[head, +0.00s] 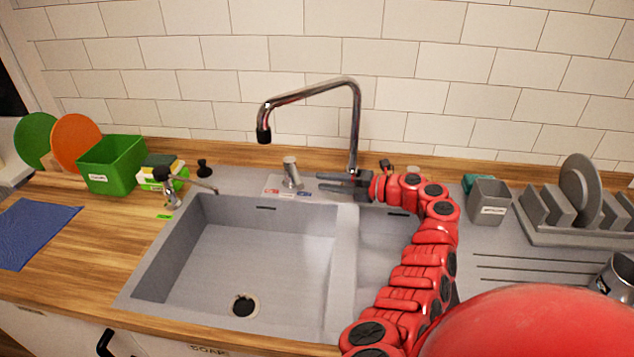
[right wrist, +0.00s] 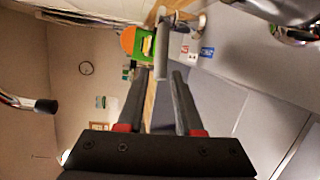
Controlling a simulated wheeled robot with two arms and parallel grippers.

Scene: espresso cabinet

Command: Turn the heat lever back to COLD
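The heat lever (head: 291,172) is a short silver stalk on the sink's back rim, left of the tall tap. It stands nearly upright, top leaning slightly left. A red label (head: 270,191) lies left of its base and a blue label (head: 305,193) right of it; their words are too small to read. My right gripper (head: 319,181) is just right of the lever, pointing left at it. In the right wrist view the fingers (right wrist: 160,76) are open and empty, with the lever (right wrist: 162,48) just beyond the tips. I see no contact. My left gripper is out of view.
The tall tap (head: 356,125) rises close behind my right gripper. A second small spout (head: 172,187) stands left of the basin (head: 260,262). A green box (head: 112,164) is at the left; a grey cup (head: 489,203) and dish rack (head: 560,225) are right. The basin is empty.

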